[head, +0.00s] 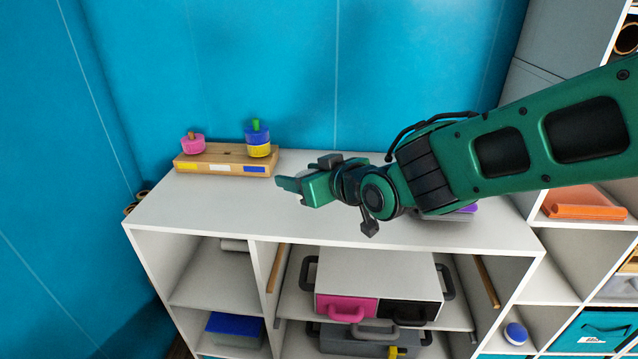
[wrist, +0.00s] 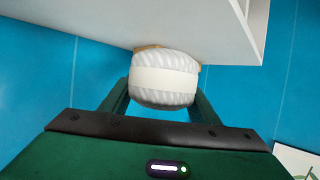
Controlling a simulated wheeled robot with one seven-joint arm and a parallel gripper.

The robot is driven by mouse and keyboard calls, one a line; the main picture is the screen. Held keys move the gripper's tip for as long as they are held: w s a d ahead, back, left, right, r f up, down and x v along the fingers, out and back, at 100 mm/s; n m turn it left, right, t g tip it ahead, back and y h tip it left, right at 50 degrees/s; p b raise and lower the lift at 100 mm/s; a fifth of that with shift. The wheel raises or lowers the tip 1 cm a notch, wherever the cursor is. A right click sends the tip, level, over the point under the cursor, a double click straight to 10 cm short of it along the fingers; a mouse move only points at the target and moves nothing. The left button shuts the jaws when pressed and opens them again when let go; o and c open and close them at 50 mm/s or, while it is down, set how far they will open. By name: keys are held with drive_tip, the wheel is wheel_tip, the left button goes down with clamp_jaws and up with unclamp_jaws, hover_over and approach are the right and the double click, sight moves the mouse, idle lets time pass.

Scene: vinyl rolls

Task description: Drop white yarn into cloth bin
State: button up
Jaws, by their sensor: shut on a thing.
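My gripper (head: 290,184) is above the white shelf top in the head view, left of the middle. In the wrist view my gripper (wrist: 161,100) is shut on the white yarn (wrist: 164,78), a pale ribbed ball with a smooth white band. One finger is on each side of it. In the head view the yarn is mostly hidden by the gripper. A teal bin with a dark handle (head: 598,331) stands in the lower right shelving, cut by the frame edge; I cannot tell for sure that it is the cloth bin.
A wooden block (head: 226,160) with pink, blue and yellow pieces stands at the back left of the white shelf top (head: 190,215). A white case with pink and black drawers (head: 379,290) sits below. An orange item (head: 584,202) lies at right. Blue walls close the back and left.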

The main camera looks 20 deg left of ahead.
drive_tip(key=s+a+r, duration=0.3)
drive_tip(key=s+r, duration=0.1)
drive_tip(key=s, duration=0.2)
idle(0.3)
